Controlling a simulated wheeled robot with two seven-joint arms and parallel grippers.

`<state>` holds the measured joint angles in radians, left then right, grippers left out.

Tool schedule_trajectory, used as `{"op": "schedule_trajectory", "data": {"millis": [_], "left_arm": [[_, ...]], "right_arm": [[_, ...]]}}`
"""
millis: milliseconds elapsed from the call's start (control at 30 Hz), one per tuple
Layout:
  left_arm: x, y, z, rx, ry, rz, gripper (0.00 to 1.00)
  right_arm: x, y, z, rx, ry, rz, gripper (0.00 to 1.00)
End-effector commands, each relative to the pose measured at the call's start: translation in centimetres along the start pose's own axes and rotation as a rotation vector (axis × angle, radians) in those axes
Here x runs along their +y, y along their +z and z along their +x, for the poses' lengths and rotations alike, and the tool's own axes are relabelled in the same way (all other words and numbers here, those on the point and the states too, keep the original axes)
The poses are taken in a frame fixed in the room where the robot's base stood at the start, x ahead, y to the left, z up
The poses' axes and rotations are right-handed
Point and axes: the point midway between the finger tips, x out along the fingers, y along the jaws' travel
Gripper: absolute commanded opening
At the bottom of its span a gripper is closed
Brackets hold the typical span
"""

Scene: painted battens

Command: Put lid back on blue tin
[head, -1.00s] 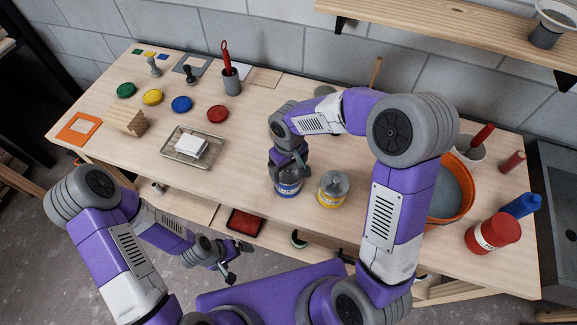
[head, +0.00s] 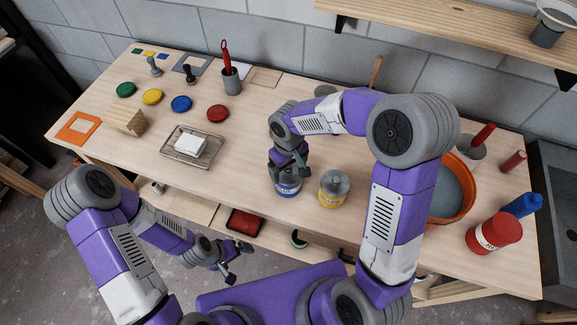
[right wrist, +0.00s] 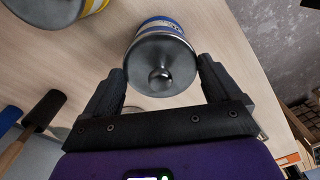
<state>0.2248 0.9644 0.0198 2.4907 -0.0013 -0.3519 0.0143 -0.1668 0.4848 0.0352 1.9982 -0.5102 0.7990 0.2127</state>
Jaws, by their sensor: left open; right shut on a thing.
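The blue tin (head: 289,190) stands upright on the bench, near its front edge. In the head view the gripper mostly hides the lid. My left gripper (head: 237,263) is open and empty, off the bench's front edge.
A yellow tin (head: 333,190) with a grey lid stands close to the right of the blue tin. An orange bucket (head: 464,205) and a red container (head: 492,233) are further right. A wire tray (head: 191,147) and several coloured discs are left. Bare bench lies behind the blue tin.

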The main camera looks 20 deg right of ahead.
Motion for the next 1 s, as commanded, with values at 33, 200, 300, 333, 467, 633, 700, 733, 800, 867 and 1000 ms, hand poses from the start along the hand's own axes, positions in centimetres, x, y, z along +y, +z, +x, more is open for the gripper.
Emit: {"op": "schedule_trajectory", "data": {"millis": [33,200,300,333,467,633,700,733,800,867,1000], "left_arm": [[-0.04,-0.01,0.11,0.000,0.000,0.000,1.00],[-0.04,-0.01,0.11,0.000,0.000,0.000,1.00],[-0.04,-0.01,0.10,0.000,0.000,0.000,1.00],[-0.04,-0.01,0.10,0.000,0.000,0.000,1.00],[-0.04,0.00,0.10,0.000,0.000,0.000,1.00],[-0.04,0.00,0.10,0.000,0.000,0.000,1.00],[-0.04,-0.01,0.10,0.000,0.000,0.000,1.00],[-0.04,-0.01,0.10,0.000,0.000,0.000,1.00],[-0.04,-0.01,0.10,0.000,0.000,0.000,1.00],[-0.02,-0.01,0.04,0.000,0.000,0.000,1.00],[0.13,0.02,-0.36,0.000,0.000,0.000,1.00]], "right_arm": [[0.00,-0.02,0.05,0.001,0.000,0.000,0.62],[0.00,-0.01,0.02,0.000,0.000,0.000,0.62],[0.01,-0.01,0.02,0.000,0.000,0.000,0.62],[0.01,-0.01,0.02,0.000,0.000,0.000,0.62],[0.01,-0.01,0.02,0.000,0.000,0.000,1.00],[0.01,0.00,0.03,0.000,0.000,0.000,1.00],[0.01,0.00,0.03,0.000,0.000,0.000,1.00],[0.01,0.00,0.03,0.000,0.000,0.000,1.00],[0.01,0.00,0.03,0.000,0.000,0.000,1.00],[0.01,0.00,-0.05,0.000,0.000,0.000,1.00],[0.01,-0.02,-0.61,0.001,0.000,0.000,1.00]]}}
